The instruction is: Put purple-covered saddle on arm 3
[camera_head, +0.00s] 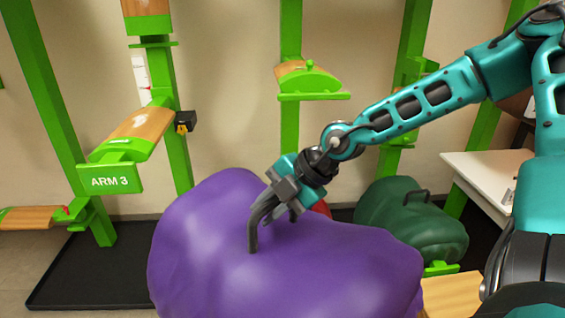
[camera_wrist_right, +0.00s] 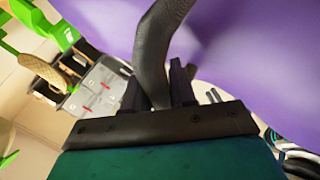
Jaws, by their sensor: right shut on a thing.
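The purple-covered saddle (camera_head: 215,235) fills the lower middle of the head view. My right gripper (camera_head: 270,212) is at its top and shut on a dark handle of the cover. In the right wrist view the gripper's dark fingers (camera_wrist_right: 160,90) close around this handle (camera_wrist_right: 153,50), and the purple cover (camera_wrist_right: 240,50) lies beyond it. Arm 3 (camera_head: 130,140) is a wooden-topped rest with a green labelled end, at the left of the head view. It is bare and lies left of and behind the saddle. My left gripper is out of view.
A green-covered saddle (camera_head: 410,218) sits at the right behind the purple one, with a bit of red beside it. Another bare rest (camera_head: 308,80) is at the back middle. Green posts (camera_head: 165,75) stand along the wall. A white table (camera_head: 490,172) is at the right.

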